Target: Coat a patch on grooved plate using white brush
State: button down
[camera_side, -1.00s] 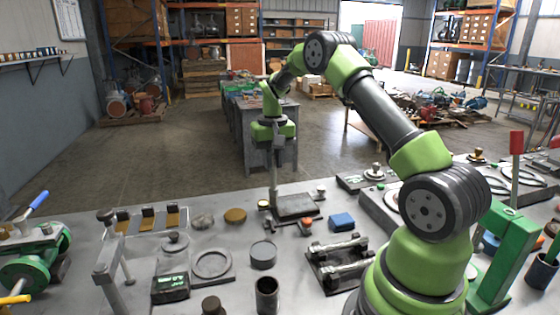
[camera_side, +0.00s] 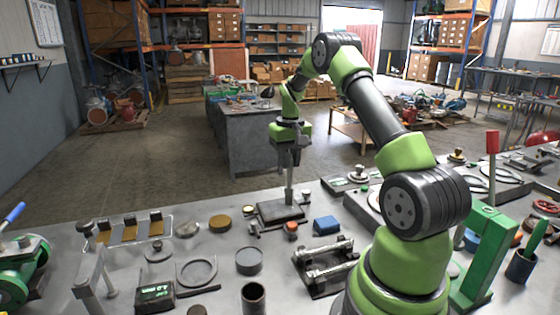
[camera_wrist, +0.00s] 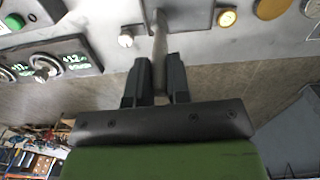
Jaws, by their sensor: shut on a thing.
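My gripper (camera_side: 289,160) is shut on the upright pale handle of the brush (camera_side: 289,188), which points down at the dark plate (camera_side: 266,216) on the bench. The brush's lower end is over the plate, right of its middle; I cannot tell whether it touches. The grooves and any coated patch are too small to make out. In the wrist view the handle (camera_wrist: 160,40) runs between the two dark fingers of my gripper (camera_wrist: 156,82), and its bristle end is not clear.
A blue block (camera_side: 326,225) and an orange-topped piece (camera_side: 291,229) stand close to the plate. A clamp fixture with metal bars (camera_side: 325,265) is in front. A round tan disc (camera_side: 220,223) and a grey disc (camera_side: 249,261) lie to the left. A black cup (camera_side: 254,298) stands nearer.

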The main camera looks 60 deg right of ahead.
jog(key=shift+w+a, duration=2.3)
jog(key=shift+w, duration=1.1)
notch_tip(320, 180, up, 8)
jog(key=shift+w+a, duration=0.25)
jog(key=shift+a+r, duration=0.1)
